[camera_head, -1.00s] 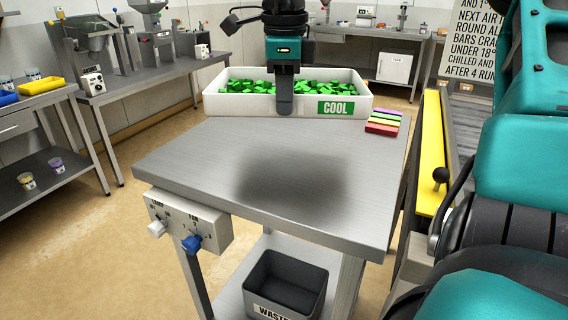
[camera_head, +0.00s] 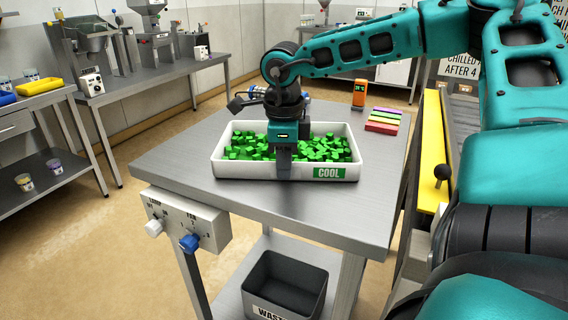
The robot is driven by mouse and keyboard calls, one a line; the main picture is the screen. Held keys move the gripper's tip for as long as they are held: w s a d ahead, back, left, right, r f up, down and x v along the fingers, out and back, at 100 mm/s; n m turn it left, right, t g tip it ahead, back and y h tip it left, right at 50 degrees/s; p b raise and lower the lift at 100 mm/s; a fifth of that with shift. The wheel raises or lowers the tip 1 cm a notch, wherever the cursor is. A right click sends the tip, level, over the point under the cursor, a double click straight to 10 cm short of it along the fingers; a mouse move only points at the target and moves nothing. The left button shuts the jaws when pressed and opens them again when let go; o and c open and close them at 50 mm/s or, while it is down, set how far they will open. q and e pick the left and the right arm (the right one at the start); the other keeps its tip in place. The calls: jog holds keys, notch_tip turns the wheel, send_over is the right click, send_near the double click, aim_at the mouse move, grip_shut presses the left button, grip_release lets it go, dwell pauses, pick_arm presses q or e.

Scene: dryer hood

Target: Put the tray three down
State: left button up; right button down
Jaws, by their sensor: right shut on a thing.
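A white tray (camera_head: 240,169) filled with green cubes and bearing a green "COOL" label is at the middle of the steel table (camera_head: 300,210). It looks level, and I cannot tell whether its base touches the tabletop. My right gripper (camera_head: 284,168) points down at the tray's front wall, in the middle, and is shut on that wall. My right arm reaches over from the right side. My left gripper is not in view.
A stack of coloured bars (camera_head: 383,121) lies on the table right of the tray, with an orange meter (camera_head: 358,93) behind it. A control box (camera_head: 187,220) with knobs hangs at the front left edge. A dark waste bin (camera_head: 286,284) stands on the shelf below. The front tabletop is bare.

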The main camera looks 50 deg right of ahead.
jog(key=shift+r, duration=0.15)
jog(key=c, duration=1.2)
grip_release()
notch_tip(320, 180, up, 12)
jog(key=p, duration=0.1)
jog(key=shift+s+a, duration=0.3)
jog(key=shift+a, duration=0.1)
